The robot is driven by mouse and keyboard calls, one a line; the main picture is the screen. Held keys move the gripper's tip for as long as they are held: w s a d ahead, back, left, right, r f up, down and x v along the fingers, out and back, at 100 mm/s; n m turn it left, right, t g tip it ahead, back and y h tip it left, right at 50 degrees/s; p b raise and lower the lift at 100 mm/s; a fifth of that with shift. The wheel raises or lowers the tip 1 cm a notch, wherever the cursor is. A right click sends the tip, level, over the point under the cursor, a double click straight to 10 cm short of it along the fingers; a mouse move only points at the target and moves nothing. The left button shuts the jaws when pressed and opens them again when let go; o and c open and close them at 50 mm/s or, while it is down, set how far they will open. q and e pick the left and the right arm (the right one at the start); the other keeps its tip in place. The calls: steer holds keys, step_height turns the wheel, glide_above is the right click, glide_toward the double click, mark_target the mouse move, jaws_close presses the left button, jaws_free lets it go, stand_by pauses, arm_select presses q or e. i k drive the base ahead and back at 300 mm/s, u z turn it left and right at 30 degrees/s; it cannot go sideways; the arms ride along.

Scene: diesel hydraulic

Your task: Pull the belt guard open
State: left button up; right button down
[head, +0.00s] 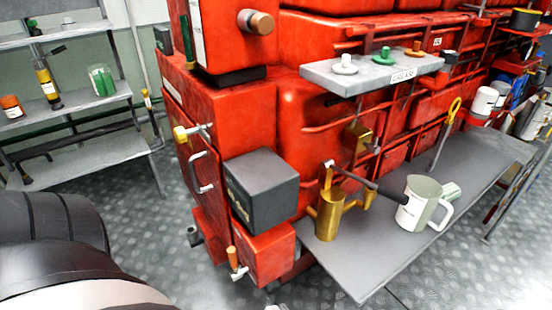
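A red machine (300,130) fills the middle of the head view. Its narrow left end has a red panel (182,160) with a silver bar handle (201,172) and a yellow-tipped lever (185,133) above it. This panel may be the belt guard; no readable label confirms it. The panel looks closed against the machine. Dark ribbed and white parts of my own body show at the lower left. Neither of my grippers can be made out.
A dark box (261,190) juts from the machine's corner. A grey bench (355,270) at the right holds a brass can (328,215) and a pale jug (416,205). Grey shelves (75,110) stand at the left. Checkered floor (140,205) between shelves and machine is mostly clear.

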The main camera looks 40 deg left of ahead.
mark_target(199, 163)
steer(key=z, duration=1.85)
steer(key=k, duration=1.2)
steer(key=u, duration=2.35)
